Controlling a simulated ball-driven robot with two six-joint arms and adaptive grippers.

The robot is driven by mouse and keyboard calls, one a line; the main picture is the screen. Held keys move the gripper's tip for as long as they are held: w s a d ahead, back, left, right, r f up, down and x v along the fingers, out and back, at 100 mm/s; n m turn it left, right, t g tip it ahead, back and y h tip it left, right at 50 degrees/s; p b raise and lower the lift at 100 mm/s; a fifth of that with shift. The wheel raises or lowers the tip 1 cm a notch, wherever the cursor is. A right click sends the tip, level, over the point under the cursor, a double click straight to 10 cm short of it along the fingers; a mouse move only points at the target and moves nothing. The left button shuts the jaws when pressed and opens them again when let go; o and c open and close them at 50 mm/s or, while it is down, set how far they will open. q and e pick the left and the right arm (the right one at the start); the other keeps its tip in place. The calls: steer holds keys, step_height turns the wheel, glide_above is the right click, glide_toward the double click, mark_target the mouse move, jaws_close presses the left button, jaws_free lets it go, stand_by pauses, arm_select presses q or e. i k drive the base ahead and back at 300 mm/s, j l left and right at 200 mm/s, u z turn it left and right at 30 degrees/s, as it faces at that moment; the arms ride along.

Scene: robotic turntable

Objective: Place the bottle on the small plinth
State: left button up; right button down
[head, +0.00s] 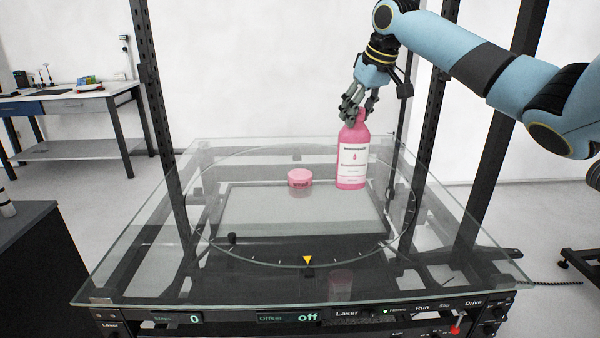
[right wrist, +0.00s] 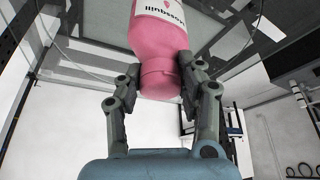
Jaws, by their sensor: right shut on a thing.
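The pink bottle (head: 353,160) with a white label is upright over the back right part of the glass turntable. My right gripper (head: 351,112) comes from above and is shut on its top. In the right wrist view, the two fingers (right wrist: 165,92) press on either side of the neck of the bottle (right wrist: 160,42). I cannot tell whether the bottle's base touches the surface. A small round pink plinth (head: 300,178) stands on the turntable to the left of the bottle, apart from it, with nothing on top. My left gripper is not in view.
The glass turntable (head: 140,270) has a marked ring and a yellow pointer (head: 307,260) at the front. Dark upright posts (head: 160,110) stand at both sides. The glass in front of the plinth is clear. A workbench (head: 70,105) stands at the back left.

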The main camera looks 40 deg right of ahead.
mark_target(300, 174)
steer(key=i+l, duration=0.7)
steer(key=l, duration=0.2)
